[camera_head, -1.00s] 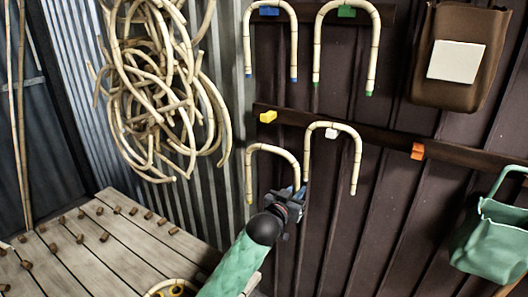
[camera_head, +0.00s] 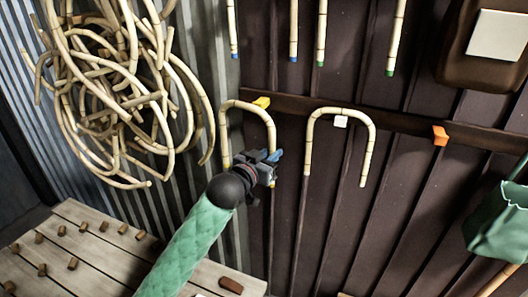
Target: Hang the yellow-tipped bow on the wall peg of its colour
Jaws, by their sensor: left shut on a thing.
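The yellow-tipped bow (camera_head: 240,105) is a pale cane arch held upright with its ends down. My left gripper (camera_head: 274,160) is shut on its right leg, near the lower end. The yellow peg (camera_head: 262,103) sits on the dark wall rail (camera_head: 400,121). The top of the bow is level with this peg and overlaps it in the picture, the arch lying mostly to the peg's left. I cannot tell whether bow and peg touch. My right gripper is not in view.
Another bow (camera_head: 340,111) is at the white peg (camera_head: 341,121) to the right. An orange peg (camera_head: 440,136) is bare. Blue- and green-tipped bows hang above. A cane coil (camera_head: 120,90) hangs left. A pegged bench (camera_head: 90,262) stands below, and a green bag (camera_head: 497,222) hangs right.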

